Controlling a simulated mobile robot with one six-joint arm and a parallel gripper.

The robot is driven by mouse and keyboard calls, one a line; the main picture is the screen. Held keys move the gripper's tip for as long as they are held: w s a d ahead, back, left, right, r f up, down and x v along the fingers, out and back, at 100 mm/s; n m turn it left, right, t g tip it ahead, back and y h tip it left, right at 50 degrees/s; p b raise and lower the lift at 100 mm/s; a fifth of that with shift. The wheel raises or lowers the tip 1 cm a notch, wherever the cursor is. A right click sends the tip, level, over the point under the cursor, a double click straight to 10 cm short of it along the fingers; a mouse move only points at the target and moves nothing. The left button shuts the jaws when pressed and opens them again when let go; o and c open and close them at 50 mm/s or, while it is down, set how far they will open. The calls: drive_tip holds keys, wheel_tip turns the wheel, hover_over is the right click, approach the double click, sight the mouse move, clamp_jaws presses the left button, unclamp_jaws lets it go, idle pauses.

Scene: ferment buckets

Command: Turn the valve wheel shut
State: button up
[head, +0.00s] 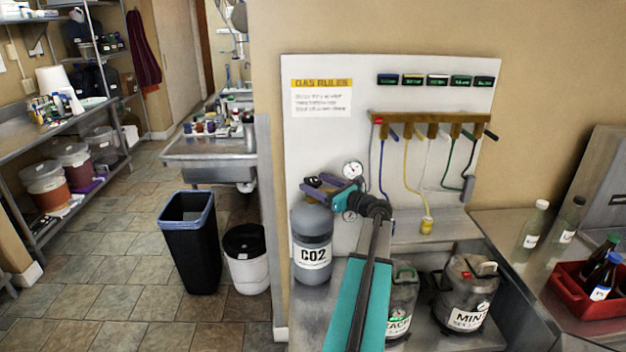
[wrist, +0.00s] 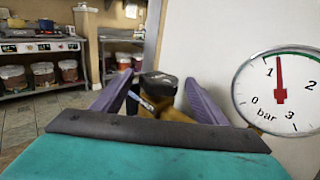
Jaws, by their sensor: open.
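The grey CO2 cylinder (head: 312,228) stands upright on the bench, its valve mostly hidden behind my gripper in the head view. In the wrist view the dark valve wheel (wrist: 160,84) sits on a brass body (wrist: 178,108), centred between my two purple fingers. My gripper (wrist: 160,80) is open, with a finger on each side of the wheel; I cannot tell whether either touches it. In the head view my gripper (head: 322,183) is at the cylinder's top. A round gauge (wrist: 280,92) at right has its red needle between 1 and 2 bar, nearer 1.
A second gauge (head: 349,216) sits just below the first. The white gas board (head: 320,140) stands close behind, with a brass manifold (head: 425,127) and coloured hoses. Steel kegs (head: 466,293) stand right of my arm. A black bin (head: 190,245) stands on the floor at left.

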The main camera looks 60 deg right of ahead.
drive_tip(key=shift+w+d, duration=0.2)
drive_tip(key=shift+w, duration=1)
drive_tip(key=c, duration=1.1)
